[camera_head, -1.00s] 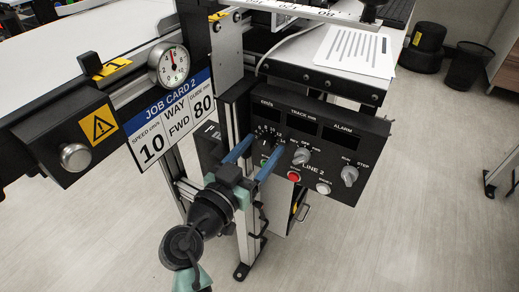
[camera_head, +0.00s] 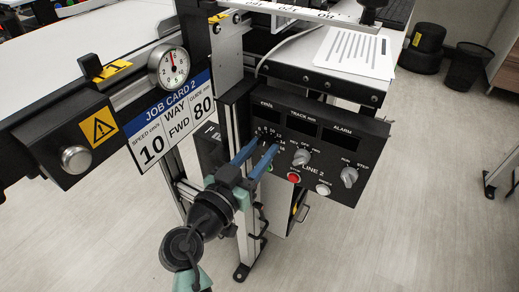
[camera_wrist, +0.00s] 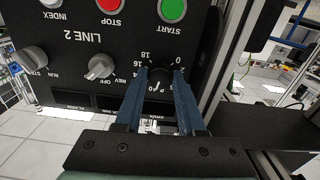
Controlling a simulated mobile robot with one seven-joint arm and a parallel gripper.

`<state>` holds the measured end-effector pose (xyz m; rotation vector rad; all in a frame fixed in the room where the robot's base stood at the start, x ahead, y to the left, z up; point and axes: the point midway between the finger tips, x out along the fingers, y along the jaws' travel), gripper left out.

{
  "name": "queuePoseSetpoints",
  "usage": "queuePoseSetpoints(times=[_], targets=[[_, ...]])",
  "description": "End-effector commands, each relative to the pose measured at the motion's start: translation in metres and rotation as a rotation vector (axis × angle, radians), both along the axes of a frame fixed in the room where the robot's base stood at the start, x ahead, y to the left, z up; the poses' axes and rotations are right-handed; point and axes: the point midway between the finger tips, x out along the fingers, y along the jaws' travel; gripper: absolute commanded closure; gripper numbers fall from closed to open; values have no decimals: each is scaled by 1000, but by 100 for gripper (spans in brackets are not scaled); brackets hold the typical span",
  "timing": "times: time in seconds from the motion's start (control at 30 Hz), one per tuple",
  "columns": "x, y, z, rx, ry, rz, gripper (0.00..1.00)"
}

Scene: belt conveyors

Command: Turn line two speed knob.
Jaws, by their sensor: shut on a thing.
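The line two control panel (camera_head: 318,185) is black, with dark display windows along its top. The speed knob (camera_wrist: 160,76) is a dark dial at the panel's corner, ringed by white numbers. My gripper (camera_head: 266,145) reaches it from the front. In the wrist view my gripper (camera_wrist: 161,74) has its blue fingers shut on the knob's two sides. The fingers hide part of the scale, so I cannot tell the exact setting. Job Card 2 (camera_head: 171,119) reads speed 10 cm/s, way FWD, guide 80.
Near the speed knob are the green start button (camera_wrist: 173,9), the red stop button (camera_head: 294,177), the REV/OFF/FWD knob (camera_head: 301,158), the RUN/STEP knob (camera_head: 349,177) and the white index button (camera_head: 323,190). A round gauge (camera_head: 173,65) sits above the card. Open floor lies right.

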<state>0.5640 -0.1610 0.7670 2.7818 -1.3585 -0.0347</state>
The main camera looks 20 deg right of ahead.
Motion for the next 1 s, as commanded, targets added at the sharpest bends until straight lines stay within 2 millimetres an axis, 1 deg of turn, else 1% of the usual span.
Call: queuePoseSetpoints(times=[0.27, 0.7, 1.0], targets=[[0, 0, 1, -115, 148, 1, 100], [-1, 0, 2, -369, 475, 1, 100], [-1, 0, 2, -511, 657, 1, 100]])
